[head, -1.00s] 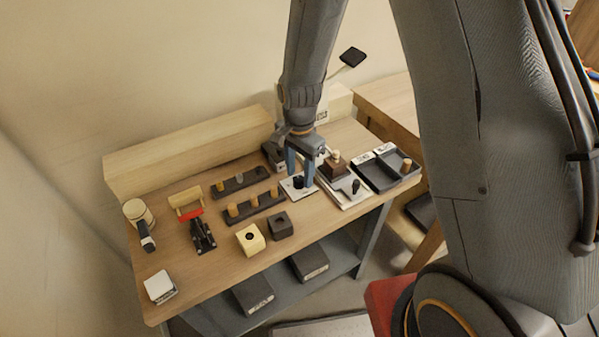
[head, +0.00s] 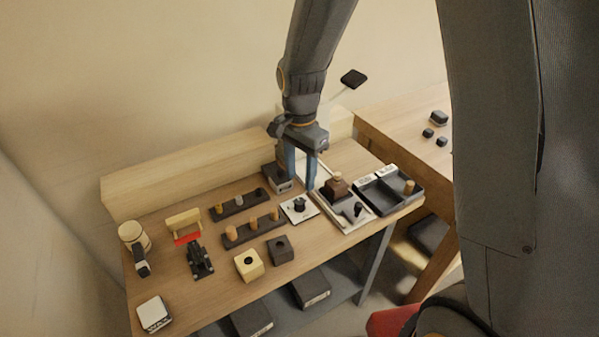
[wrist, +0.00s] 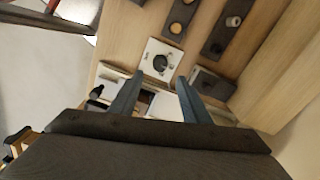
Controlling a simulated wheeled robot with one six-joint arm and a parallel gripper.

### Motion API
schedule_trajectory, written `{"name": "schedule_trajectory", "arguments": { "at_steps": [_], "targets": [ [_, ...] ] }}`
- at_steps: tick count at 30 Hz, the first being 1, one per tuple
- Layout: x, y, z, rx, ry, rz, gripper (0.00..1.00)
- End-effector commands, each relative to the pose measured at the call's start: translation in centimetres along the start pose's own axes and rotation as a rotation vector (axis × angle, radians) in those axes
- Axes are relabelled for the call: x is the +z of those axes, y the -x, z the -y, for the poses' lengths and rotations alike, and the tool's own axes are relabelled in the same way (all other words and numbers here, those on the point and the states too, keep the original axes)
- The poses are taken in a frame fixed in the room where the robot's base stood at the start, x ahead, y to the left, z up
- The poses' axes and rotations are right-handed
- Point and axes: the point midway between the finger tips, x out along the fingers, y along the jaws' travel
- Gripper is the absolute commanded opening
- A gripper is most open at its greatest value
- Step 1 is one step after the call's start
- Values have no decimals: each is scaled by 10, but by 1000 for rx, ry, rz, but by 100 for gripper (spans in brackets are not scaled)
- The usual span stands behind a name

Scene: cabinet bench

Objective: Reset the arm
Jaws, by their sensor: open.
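My gripper (head: 301,172) hangs above the back right part of the wooden bench, fingers pointing down. Its two blue-grey fingers are apart, with nothing between them. In the wrist view my gripper (wrist: 152,94) also shows open and empty. Just in front of the fingers in the head view lies a white plate (head: 290,215) with a dark round knob (head: 299,205) on it. The same white plate (wrist: 150,65) and dark knob (wrist: 160,63) show beyond the fingertips in the wrist view. The fingers look clear of the plate.
Dark racks with wooden pegs (head: 253,225) stand left of the plate. A yellow block (head: 249,265) and a dark block (head: 281,250) stand in front. A dark divided tray (head: 400,203) and a board with a brown block (head: 338,188) are to the right.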

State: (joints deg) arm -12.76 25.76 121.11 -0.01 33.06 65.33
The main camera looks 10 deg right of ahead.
Motion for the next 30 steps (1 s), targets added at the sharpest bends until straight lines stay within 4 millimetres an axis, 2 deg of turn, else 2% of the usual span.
{"name": "schedule_trajectory", "arguments": {
  "at_steps": [5, 8, 11, 16, 21, 25, 30],
  "targets": [
    [0, 0, 0, 0, 1, 0, 43],
    [-2, 4, -8, -5, 35, -2, 43],
    [-7, 15, -27, -19, 134, -11, 43],
    [-12, 36, -81, -45, 413, -41, 43],
    [-10, 49, -132, -58, 685, -79, 43],
    [-6, 54, -157, -59, 829, -101, 43],
    [-4, 55, -170, -58, 910, -113, 43]
  ]
}}
